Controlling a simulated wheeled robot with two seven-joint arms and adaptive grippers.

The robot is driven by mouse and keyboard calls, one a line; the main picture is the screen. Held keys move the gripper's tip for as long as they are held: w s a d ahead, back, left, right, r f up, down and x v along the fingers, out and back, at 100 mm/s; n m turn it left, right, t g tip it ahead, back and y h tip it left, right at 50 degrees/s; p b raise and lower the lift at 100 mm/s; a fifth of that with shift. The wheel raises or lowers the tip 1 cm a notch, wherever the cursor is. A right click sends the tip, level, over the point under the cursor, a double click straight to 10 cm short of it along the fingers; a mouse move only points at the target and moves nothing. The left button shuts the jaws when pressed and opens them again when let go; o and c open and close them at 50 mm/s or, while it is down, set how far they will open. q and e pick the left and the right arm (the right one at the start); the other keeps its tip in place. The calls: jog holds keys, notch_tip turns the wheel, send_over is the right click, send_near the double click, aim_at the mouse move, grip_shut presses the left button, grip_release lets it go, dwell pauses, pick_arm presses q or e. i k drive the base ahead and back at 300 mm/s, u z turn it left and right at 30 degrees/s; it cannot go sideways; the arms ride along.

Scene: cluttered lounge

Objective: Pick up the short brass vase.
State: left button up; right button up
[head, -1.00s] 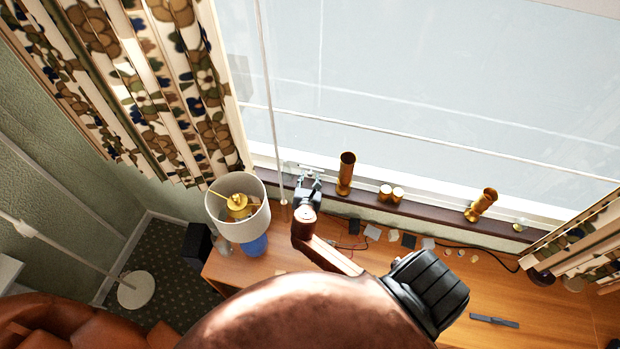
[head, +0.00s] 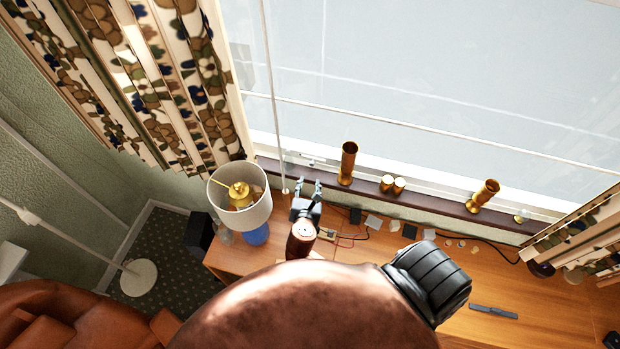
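Two brass vases stand on the dark window sill. I cannot tell for certain which of these is the short brass vase, though the right-hand one is the shorter vase. My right gripper (head: 308,182) is open and empty, left of the taller vase and apart from it, near the desk's back edge. My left gripper is not in view.
A lamp with a white shade (head: 240,200) and blue base stands left of my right gripper. Cables and small flat items (head: 373,222) lie on the wooden desk (head: 545,290) below the sill. A small glass piece (head: 522,215) is at the sill's right. Curtains hang at both sides.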

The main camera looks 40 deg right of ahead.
aim_at(491, 187)
jog(key=k, duration=1.5)
